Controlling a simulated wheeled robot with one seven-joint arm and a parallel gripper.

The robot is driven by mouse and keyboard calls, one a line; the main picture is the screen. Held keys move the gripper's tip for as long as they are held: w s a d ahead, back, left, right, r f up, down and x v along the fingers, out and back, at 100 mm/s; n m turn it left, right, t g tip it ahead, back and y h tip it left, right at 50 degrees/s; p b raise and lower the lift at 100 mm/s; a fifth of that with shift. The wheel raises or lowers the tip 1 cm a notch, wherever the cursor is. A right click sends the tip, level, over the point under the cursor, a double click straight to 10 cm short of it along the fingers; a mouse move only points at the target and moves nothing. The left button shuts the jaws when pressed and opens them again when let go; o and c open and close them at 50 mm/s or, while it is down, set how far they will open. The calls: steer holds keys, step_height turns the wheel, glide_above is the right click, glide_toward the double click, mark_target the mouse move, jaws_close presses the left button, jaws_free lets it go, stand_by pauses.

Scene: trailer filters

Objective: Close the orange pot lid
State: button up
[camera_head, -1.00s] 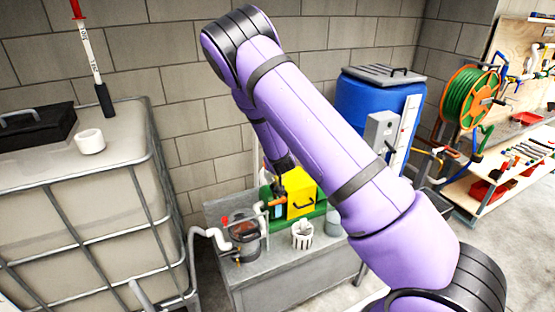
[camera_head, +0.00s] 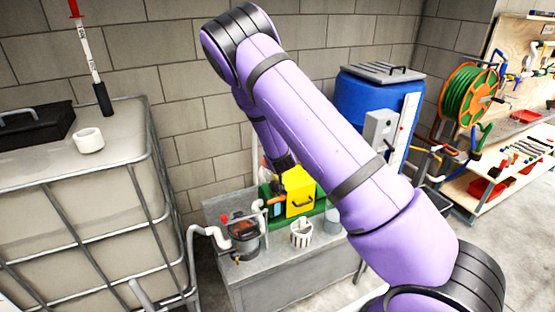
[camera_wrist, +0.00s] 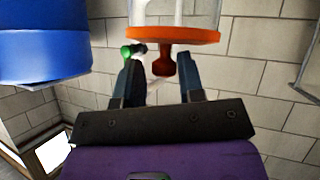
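The orange lid (camera_wrist: 172,35) shows in the wrist view as a round disc with an orange knob (camera_wrist: 163,65). It lies against the end of a clear pot (camera_wrist: 170,12); I cannot tell whether it is seated. My gripper (camera_wrist: 160,75) has its two dark fingers spread apart, one on each side of the knob. Gaps show between the fingers and the knob. In the head view, the end of my arm reaches down beside a yellow box on the bench, and the fingers are too small to make out there.
The grey bench (camera_head: 275,262) also bears the yellow box (camera_head: 299,193), a white slotted basket (camera_head: 301,233) and a dark clear-walled filter with white pipes (camera_head: 243,236). A blue barrel (camera_head: 355,100) stands behind right, a large caged tank (camera_head: 90,200) at left.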

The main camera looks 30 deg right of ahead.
steer(key=shift+s+a+f, duration=0.4)
steer(key=shift+f, duration=0.15)
steer(key=r+v, duration=0.1)
steer(key=v, duration=0.9)
steer(key=shift+d+r, duration=0.3)
steer(key=shift+w, duration=0.1)
